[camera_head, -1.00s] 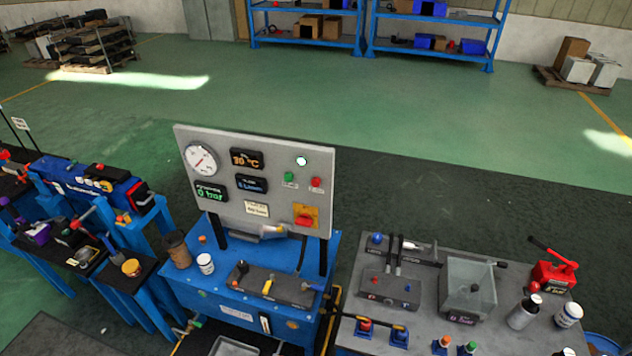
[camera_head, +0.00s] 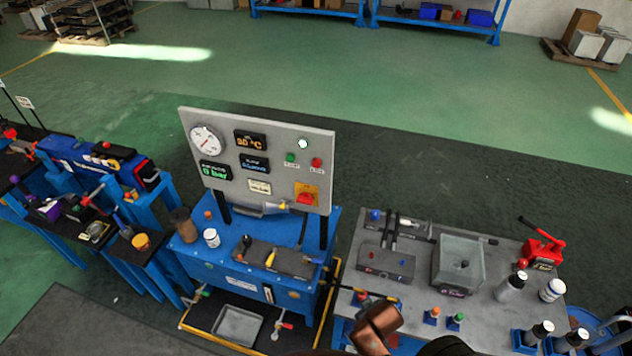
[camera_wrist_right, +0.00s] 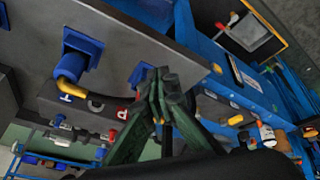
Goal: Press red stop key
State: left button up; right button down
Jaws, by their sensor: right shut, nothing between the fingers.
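The grey control panel (camera_head: 232,142) stands upright on the blue bench in the head view. A small red key (camera_head: 316,162) sits at its right side, beside a green key (camera_head: 290,158), with labels too small to read. Below them is a larger red knob on a yellow plate (camera_head: 306,194). The panel is not recognisable in that view. My left gripper is not in view.
The blue bench (camera_head: 225,265) carries a dark valve block and cups. The grey table (camera_head: 402,292) at right holds a clear tank (camera_head: 458,262), bottles and a red hand pump (camera_head: 541,252). Blue fittings (camera_wrist_right: 80,55) are close to the right gripper. Floor behind the panel is clear.

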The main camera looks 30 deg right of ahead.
jog(key=w+d+r+m+t+h, duration=0.2)
jog(key=w+d+r+t+h, duration=0.25)
jog(key=w+r, duration=0.6)
jog(key=w+d+r+m+t+h, duration=0.1)
jog(key=w+d+r+t+h, duration=0.45)
jog(key=r, duration=0.75)
jog(key=w+a+r+n+t+y, duration=0.6)
jog(key=w+a+r+y, duration=0.3)
jog(key=w+a, duration=0.4)
jog(key=shift+a+r+n+t+y, duration=0.4)
jog(key=shift+a+r+n, duration=0.1)
jog(key=shift+r+n, duration=0.35)
